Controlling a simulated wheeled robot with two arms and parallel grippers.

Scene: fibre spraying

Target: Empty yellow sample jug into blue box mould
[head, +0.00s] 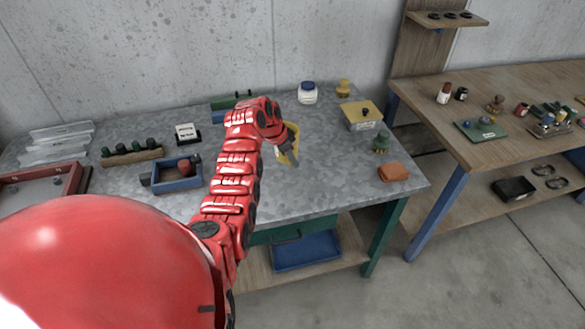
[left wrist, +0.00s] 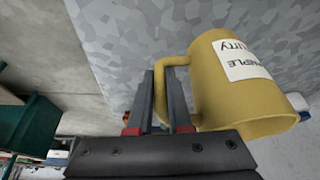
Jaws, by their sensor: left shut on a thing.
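The yellow sample jug (left wrist: 235,85) carries a white label with dark print, partly legible. In the left wrist view my left gripper (left wrist: 163,100) is shut on its handle. In the head view the jug (head: 288,141) is partly hidden by the gripper (head: 290,150), over the right half of the grey bench. The jug's inside is hidden. A blue box (head: 178,184) with dark and red things in it sits left of my arm. Another low blue and green item (head: 218,106) stands at the back, partly behind my arm. I cannot tell which is the mould. My right gripper is out of view.
A wooden rack (head: 132,155) and red-edged tray (head: 68,181) lie left.

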